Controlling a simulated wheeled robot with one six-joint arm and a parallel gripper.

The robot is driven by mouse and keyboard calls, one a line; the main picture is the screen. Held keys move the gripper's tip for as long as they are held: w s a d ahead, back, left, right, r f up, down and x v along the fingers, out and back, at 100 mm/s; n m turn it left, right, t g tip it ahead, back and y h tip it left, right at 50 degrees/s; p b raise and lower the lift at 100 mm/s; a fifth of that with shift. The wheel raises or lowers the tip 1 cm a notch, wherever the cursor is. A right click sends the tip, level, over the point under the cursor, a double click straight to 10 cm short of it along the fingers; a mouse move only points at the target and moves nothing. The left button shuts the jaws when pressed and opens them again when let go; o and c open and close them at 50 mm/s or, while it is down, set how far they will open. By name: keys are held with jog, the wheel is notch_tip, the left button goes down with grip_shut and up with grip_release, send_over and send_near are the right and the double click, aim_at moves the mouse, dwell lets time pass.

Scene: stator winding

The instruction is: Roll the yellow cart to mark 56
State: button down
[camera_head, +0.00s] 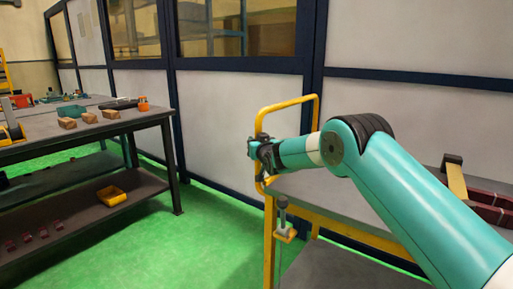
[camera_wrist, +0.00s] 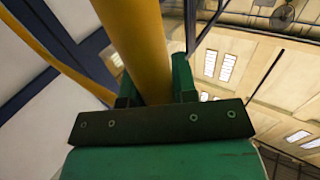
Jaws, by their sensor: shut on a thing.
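The yellow cart (camera_head: 270,240) stands at the centre right in the head view, with a yellow tube frame and grey shelves. My gripper (camera_head: 263,155) is at the upright of its push handle (camera_head: 290,103). In the wrist view my gripper (camera_wrist: 157,95) is shut around the yellow handle tube (camera_wrist: 138,40), which runs between the two fingers. My teal arm hides part of the cart's top shelf. The cart's wheels are out of view. No floor mark with the number 56 shows in either view.
A grey workbench (camera_head: 85,130) with a lower shelf stands at the left, holding small blocks and a yellow bin (camera_head: 111,196). A panelled wall (camera_head: 220,125) runs behind the cart. Green floor (camera_head: 190,245) lies clear between bench and cart. Dark red parts (camera_head: 490,205) lie on the cart's top.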

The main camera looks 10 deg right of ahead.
jog(key=shift+w+a, duration=0.1)
jog(key=shift+a, duration=0.25)
jog(key=c, duration=0.9)
grip_release()
jog(key=shift+d, duration=0.2)
jog(key=s+d+b, duration=0.1)
jog(key=s+d, duration=0.1)
jog(key=s, duration=1.5)
jog(key=shift+d, duration=0.35)
jog(key=shift+s, duration=0.2)
